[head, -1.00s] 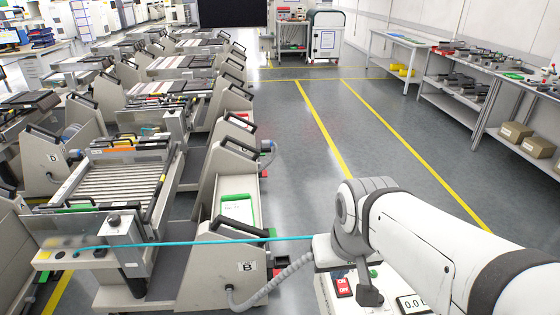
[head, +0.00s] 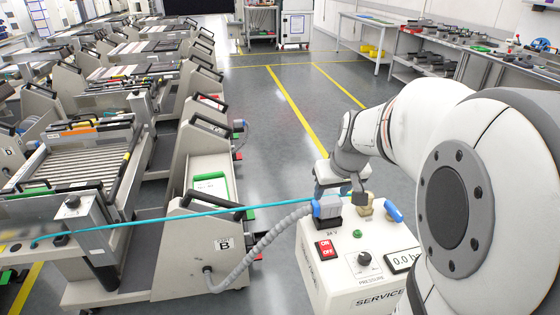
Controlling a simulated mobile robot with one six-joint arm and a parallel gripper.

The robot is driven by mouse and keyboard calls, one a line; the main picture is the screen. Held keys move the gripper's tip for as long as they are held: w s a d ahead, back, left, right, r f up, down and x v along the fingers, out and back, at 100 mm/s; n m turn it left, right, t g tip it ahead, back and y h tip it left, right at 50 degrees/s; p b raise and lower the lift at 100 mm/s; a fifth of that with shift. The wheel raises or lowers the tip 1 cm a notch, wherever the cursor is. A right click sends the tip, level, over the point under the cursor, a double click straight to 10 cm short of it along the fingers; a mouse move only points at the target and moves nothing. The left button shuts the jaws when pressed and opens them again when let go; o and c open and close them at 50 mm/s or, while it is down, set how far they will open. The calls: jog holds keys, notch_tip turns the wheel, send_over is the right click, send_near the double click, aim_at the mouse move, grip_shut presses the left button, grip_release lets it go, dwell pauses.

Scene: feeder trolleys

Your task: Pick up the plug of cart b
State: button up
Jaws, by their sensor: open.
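Cart b (head: 170,262), with a "B" label on its side, stands at the left. A grey corrugated cable (head: 262,245) runs from its lower side to a blue-and-grey plug (head: 327,207), which sits upright at the "24 V" spot on the white service unit (head: 340,275). A cyan hose (head: 200,211) crosses from the cart to a brass fitting (head: 365,203) on the unit; its end is partly hidden.
The service unit's top carries a red ON/OFF switch (head: 325,249), a pressure knob (head: 364,259), a display (head: 404,261) and a blue handle-like part (head: 394,211). More carts stand behind at the left. The floor aisle (head: 275,130) is clear. Workbenches (head: 440,65) line the right wall.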

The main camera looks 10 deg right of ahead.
aim_at(330, 200)
jog(key=o, duration=0.3)
jog(key=shift+w+d+f, duration=0.8)
jog(key=shift+f, duration=0.1)
jog(key=o, duration=0.4)
jog(key=b+x, duration=0.1)
jog(key=x, duration=0.6)
jog(key=shift+d, duration=0.1)
jog(key=shift+o, duration=0.2)
jog(key=c, duration=1.4)
